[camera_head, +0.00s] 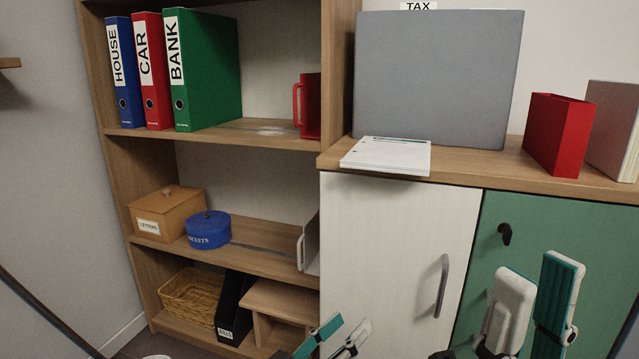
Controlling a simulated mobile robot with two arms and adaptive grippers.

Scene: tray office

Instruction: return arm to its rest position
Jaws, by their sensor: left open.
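My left gripper (346,333) shows at the bottom edge, in front of the lower shelf and the white cabinet door (395,260). Its two fingers are apart with nothing between them. My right gripper (538,275) points up at the lower right, in front of the green cabinet door (590,240). Its fingers are apart and empty. Most of both arms is out of view.
A wooden shelf (220,148) at the left holds binders (205,70), a letters box (168,212), a blue biscuit tin (208,230) and a basket (190,295). On the cabinet top are papers (387,155), a grey box (435,75) and a red holder (556,135).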

